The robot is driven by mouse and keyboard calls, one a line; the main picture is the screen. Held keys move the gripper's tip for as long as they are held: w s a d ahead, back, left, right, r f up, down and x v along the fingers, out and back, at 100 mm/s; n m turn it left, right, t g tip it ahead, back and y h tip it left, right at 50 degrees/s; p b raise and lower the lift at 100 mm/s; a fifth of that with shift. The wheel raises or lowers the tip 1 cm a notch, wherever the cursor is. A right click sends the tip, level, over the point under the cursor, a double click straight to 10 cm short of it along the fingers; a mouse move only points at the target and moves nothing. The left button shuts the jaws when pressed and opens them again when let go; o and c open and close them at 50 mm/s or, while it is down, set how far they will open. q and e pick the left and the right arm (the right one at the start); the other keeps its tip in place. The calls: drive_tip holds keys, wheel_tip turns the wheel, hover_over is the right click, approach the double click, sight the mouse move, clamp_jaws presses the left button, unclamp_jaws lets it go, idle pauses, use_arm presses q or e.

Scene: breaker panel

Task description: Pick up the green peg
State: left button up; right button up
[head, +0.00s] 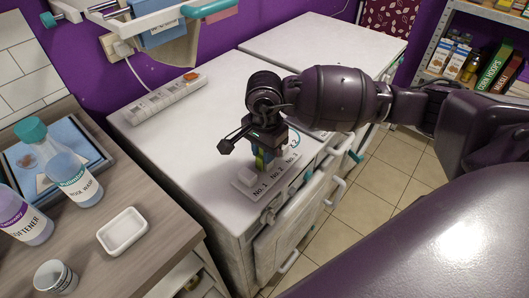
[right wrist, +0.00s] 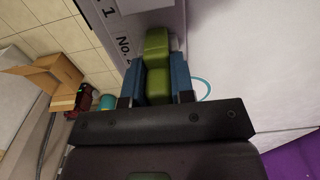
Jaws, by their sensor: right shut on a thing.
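The green peg (right wrist: 156,62) is between the blue finger pads of my right gripper (right wrist: 158,85) in the right wrist view. My right gripper (head: 264,158) is shut on it, pointing down over the white numbered plate (head: 242,186) on the white cabinet top. In the head view only a small part of the green peg (head: 260,160) shows between the fingers. The plate reads No. 1, No. 2 and more along its front edge. A pale block (head: 246,176) sits by No. 1. Whether the peg touches the plate is hidden. My left gripper is not in view.
A white power strip (head: 165,98) lies at the back left of the cabinet top (head: 200,140). A wooden counter on the left holds bottles (head: 75,172), a white dish (head: 122,231) and a cup (head: 55,277).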

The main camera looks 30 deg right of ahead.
drive_tip(key=shift+r, duration=0.55)
wheel_tip(320, 180, up, 19)
drive_tip(key=p, duration=0.1)
